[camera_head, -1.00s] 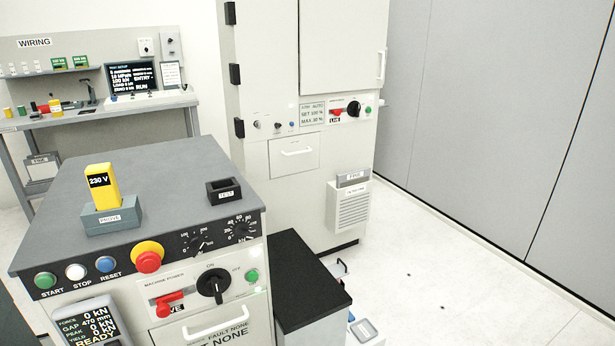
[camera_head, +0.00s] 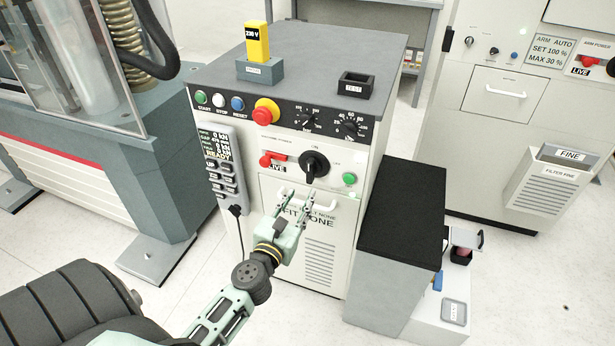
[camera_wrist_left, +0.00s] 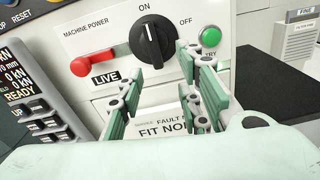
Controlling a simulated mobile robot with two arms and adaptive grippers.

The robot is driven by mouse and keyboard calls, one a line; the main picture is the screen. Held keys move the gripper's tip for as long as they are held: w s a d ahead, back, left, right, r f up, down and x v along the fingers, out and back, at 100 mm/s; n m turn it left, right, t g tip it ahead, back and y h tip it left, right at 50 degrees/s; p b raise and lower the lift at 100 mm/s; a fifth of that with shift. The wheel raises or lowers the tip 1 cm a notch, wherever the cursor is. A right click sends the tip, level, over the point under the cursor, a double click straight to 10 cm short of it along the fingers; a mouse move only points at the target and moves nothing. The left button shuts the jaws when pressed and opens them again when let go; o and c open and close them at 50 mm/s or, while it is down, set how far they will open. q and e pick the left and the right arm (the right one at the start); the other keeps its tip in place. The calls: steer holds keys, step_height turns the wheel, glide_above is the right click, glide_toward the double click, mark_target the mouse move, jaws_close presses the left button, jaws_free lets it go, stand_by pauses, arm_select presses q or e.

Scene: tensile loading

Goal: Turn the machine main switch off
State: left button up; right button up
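The machine main switch is a black rotary knob (camera_head: 314,164) on the white front panel of the grey-topped cabinet. In the left wrist view the knob (camera_wrist_left: 152,40) sits below the ON label, with OFF to its right, and its white mark points up towards ON. A red lever (camera_head: 272,159) with a LIVE label is left of the knob, and a green button (camera_head: 349,179) is right of it. My left gripper (camera_head: 298,198) is open and empty, just below and in front of the knob. Its fingers also show apart in the left wrist view (camera_wrist_left: 160,78). My right gripper is not in view.
A white handle (camera_head: 307,200) is close behind my left gripper. A red emergency button (camera_head: 266,111) and dials are above. A readout pendant (camera_head: 220,165) hangs at the left. A black-topped block (camera_head: 402,215) stands to the right of the cabinet.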

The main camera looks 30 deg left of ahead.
mark_target(309, 172)
arm_select(q)
steer(key=shift+n, duration=0.8)
steer(key=w, duration=0.2)
steer(key=w+a+r, duration=0.1)
steer(key=w, duration=0.1)
steer(key=w+a+r, duration=0.1)
steer(key=w, duration=0.1)
steer(key=shift+w+a+r, duration=0.1)
steer(key=shift+w+r, duration=0.05)
steer(key=shift+w, duration=0.15)
steer(key=shift+w+a, duration=0.1)
steer(key=shift+w, duration=0.35)
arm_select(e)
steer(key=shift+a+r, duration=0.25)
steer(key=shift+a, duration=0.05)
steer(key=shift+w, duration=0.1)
arm_select(q)
jaws_close()
